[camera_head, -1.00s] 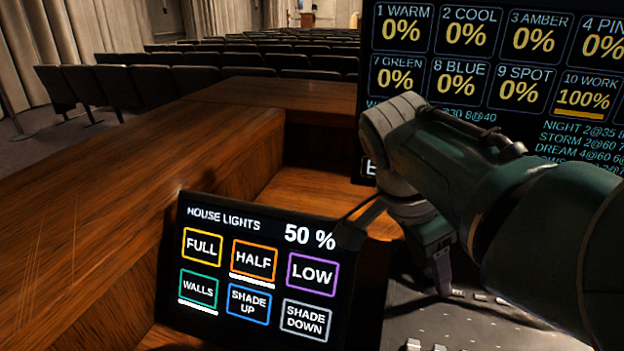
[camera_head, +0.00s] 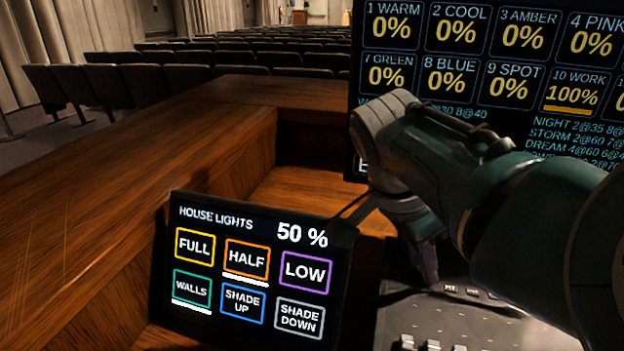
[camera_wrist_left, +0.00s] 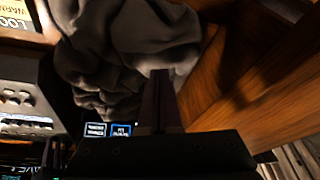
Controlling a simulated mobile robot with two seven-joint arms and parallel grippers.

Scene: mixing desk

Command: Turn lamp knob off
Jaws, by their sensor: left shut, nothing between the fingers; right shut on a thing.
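My right gripper (camera_head: 427,268) points down over the mixing desk (camera_head: 462,318), in front of the large light-level screen. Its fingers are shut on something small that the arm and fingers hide. I cannot make out a lamp or its knob in any view. My left gripper (camera_wrist_left: 159,90) shows in the left wrist view with its fingers together and nothing between them. It is beside a bunched dark grey cloth (camera_wrist_left: 125,55).
A house lights touch panel (camera_head: 250,270) stands at the front left and reads 50 %. The large screen (camera_head: 500,60) shows 10 WORK at 100%. A wooden ledge (camera_head: 110,210) runs along the left. Dark seats (camera_head: 115,82) fill the hall behind.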

